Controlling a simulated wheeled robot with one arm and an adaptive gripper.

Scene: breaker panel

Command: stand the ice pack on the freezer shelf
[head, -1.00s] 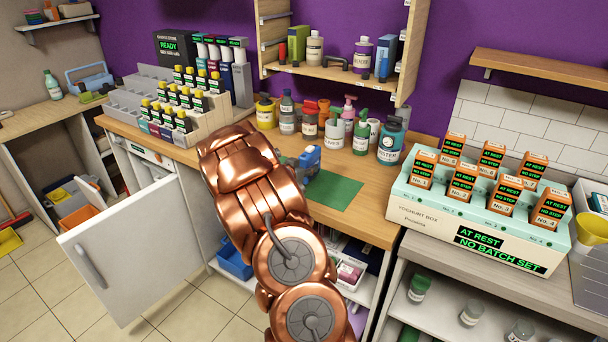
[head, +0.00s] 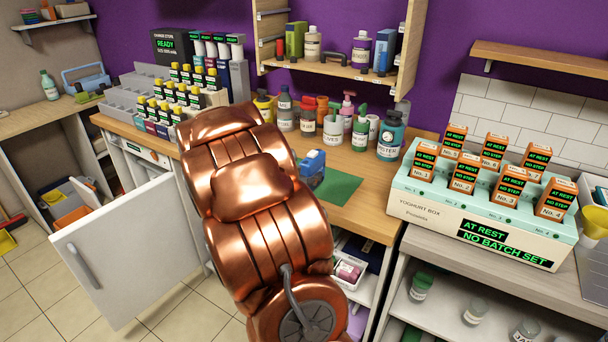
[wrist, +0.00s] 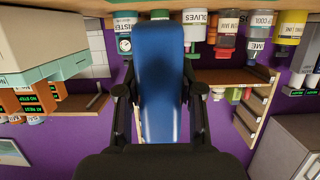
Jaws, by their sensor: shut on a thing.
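In the wrist view a flat blue slab with rounded ends, the ice pack (wrist: 160,75), sits lengthwise between the two black fingers. My gripper (wrist: 161,92) is shut on it, one finger at each side edge. In the head view my copper arm hides the gripper and the pack. A white door with a grey handle (head: 118,250) stands open under the counter at the left; it looks like the freezer door. The freezer's inside and its shelf cannot be seen.
The wooden counter (head: 385,225) holds several bottles and jars, a green mat (head: 338,187) and a small blue item (head: 312,170). A yoghurt box (head: 480,215) stands at the right. Tiled floor (head: 190,310) shows between the open door and my arm.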

